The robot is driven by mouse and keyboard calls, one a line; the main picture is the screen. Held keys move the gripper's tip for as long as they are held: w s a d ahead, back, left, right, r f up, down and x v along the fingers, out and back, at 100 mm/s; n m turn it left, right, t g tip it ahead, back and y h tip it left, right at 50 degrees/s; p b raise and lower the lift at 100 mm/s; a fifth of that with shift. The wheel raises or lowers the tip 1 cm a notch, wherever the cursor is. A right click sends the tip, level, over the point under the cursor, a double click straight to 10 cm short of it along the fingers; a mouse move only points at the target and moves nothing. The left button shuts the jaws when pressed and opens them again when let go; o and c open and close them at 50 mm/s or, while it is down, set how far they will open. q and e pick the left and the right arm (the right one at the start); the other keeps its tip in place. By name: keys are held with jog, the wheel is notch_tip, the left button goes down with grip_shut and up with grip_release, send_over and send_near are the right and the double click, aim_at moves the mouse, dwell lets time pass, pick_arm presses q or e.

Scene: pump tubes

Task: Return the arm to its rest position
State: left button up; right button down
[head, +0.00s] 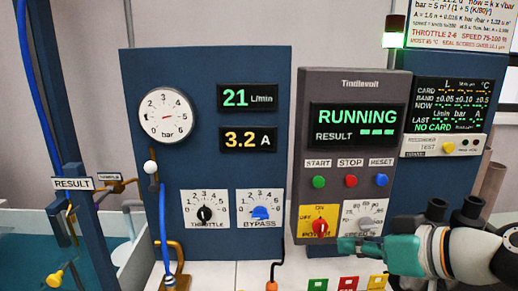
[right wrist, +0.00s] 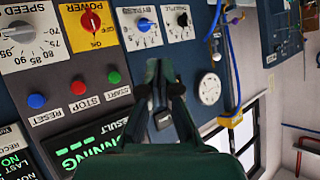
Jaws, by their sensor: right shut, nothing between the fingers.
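My right arm reaches in from the right in the head view. Its teal gripper (head: 346,245) is shut and empty, low in front of the Tindlevolt control panel (head: 353,82). The fingertips are just right of and below the red power knob (head: 320,228) on its yellow plate, and the gripper partly covers the speed dial (head: 362,218). In the right wrist view the picture is turned; the gripper (right wrist: 167,75) shows closed fingers with nothing between them, and the red power knob (right wrist: 90,20) and speed dial (right wrist: 22,32) lie to the left. My left gripper is not in view.
The blue panel (head: 205,68) carries a pressure gauge (head: 165,115), displays reading 21 L/min and 3.2 A, and throttle (head: 205,214) and bypass (head: 260,213) knobs. The screen (head: 357,120) reads RUNNING. A water tank (head: 20,245) stands left.

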notch_tip(320, 180, down, 31)
jog(key=s+a+m+g+h, duration=0.1)
jog(key=a+m+g+h, duration=0.1)
jog(key=g, duration=0.5)
jog(key=s+f+m+g, duration=0.1)
jog(key=s+f+m, duration=0.1)
jog(key=s+f, duration=0.6)
jog(key=s+a+f+m+h+p, duration=0.1)
jog(key=s+f+m, duration=0.2)
jog(key=s+f, duration=0.5)
jog(key=shift+f+g+h, duration=0.3)
jog(key=shift+f+g, duration=0.1)
jog(key=shift+f, duration=2.35)
jog(key=shift+w+a, duration=0.1)
